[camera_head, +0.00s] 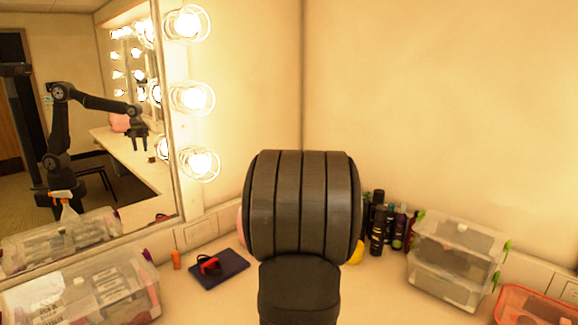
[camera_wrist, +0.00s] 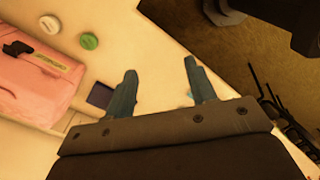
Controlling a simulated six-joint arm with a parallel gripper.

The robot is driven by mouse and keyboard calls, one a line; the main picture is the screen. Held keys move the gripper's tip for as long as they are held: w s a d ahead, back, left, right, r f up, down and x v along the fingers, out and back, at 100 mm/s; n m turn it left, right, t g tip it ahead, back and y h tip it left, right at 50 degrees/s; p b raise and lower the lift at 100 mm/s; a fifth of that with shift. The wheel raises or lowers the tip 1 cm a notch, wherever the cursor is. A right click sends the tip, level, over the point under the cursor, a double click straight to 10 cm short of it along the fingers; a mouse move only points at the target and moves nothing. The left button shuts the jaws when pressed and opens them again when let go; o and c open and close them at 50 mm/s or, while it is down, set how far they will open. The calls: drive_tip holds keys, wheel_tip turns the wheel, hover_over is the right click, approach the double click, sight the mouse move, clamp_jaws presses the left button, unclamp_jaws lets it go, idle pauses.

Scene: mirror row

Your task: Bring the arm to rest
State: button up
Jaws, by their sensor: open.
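My gripper (camera_wrist: 158,74) is open in the wrist view, with its two fingers apart and nothing between them. It hangs above the pale counter (camera_wrist: 150,50) near the counter's edge, with brown floor beyond. In the head view my own dark arm link fills the middle and hides the gripper itself. The mirror (camera_head: 110,195) at the left shows a reflection of my arm, raised and bent, with the gripper pointing down above the counter.
A pink case (camera_wrist: 35,80) and a green lid (camera_wrist: 88,41) lie left of the gripper. A dark blue pad (camera_head: 232,272), a clear bin (camera_head: 140,290), dark bottles (camera_head: 378,235), stacked clear boxes (camera_head: 450,262) and an orange-red tray (camera_head: 515,310) stand around the counter. Lit bulbs (camera_head: 195,98) line the mirror.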

drive_tip(key=shift+w+d+m, duration=0.15)
drive_tip(key=shift+d+m, duration=0.15)
drive_tip(key=shift+d, duration=0.65)
drive_tip(key=shift+w+d+m, duration=0.15)
drive_tip(key=shift+d+m, duration=0.15)
drive_tip(key=shift+d, duration=0.65)
